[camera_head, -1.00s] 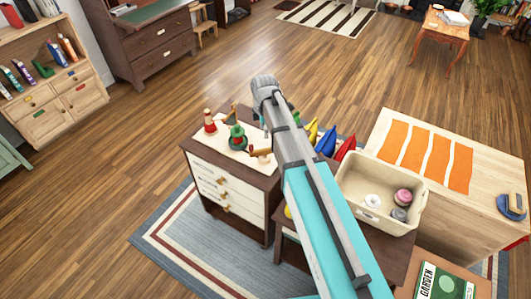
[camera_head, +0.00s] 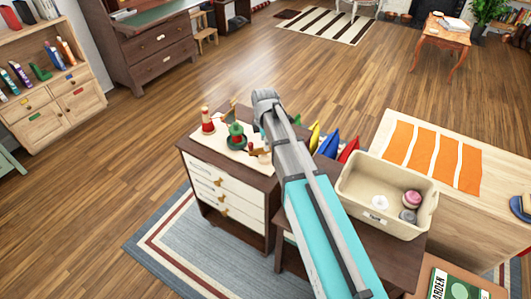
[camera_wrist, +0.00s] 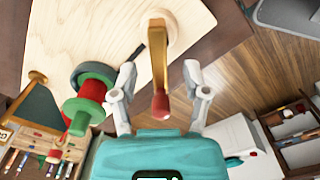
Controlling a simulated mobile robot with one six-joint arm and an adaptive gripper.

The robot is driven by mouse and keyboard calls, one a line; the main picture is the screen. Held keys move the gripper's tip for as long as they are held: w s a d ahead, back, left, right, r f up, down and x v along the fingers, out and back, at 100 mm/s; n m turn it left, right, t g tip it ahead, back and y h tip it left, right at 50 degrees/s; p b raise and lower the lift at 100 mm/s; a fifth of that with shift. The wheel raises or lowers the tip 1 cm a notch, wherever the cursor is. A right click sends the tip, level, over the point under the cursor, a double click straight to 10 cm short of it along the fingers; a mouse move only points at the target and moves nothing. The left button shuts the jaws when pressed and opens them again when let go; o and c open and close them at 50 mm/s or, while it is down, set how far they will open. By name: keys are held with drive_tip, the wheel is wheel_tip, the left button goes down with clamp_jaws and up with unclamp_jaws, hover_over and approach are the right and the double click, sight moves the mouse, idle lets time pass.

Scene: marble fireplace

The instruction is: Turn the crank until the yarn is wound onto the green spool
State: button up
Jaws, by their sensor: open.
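In the wrist view, the crank (camera_wrist: 158,62) is a brass-coloured arm running from a round wooden hub to a red handle (camera_wrist: 161,104). My gripper (camera_wrist: 160,95) is open, one finger on each side of the handle; whether either touches it I cannot tell. The green spool (camera_wrist: 97,71) lies to the left, with red between its green ends, beside a dark ring. In the head view, the green spool (camera_head: 236,142) stands on a pale board (camera_head: 207,142) on a drawer cabinet, beside a red-and-cream cone (camera_head: 207,122). My arm hides the gripper and part of the crank there.
A cream bin (camera_head: 362,205) with several small items stands right of my arm on a dark table. Yellow, blue and red pointed items (camera_head: 330,145) stand behind it. A light wooden table with an orange-striped cloth (camera_head: 430,155) is farther right. The wooden floor at left is open.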

drive_tip(key=shift+f+b, duration=1.45)
drive_tip(key=shift+f, duration=0.3)
clamp_jaws()
drive_tip(key=shift+d, duration=0.25)
drive_tip(key=shift+s+a, duration=0.1)
drive_tip(key=shift+a, duration=0.1)
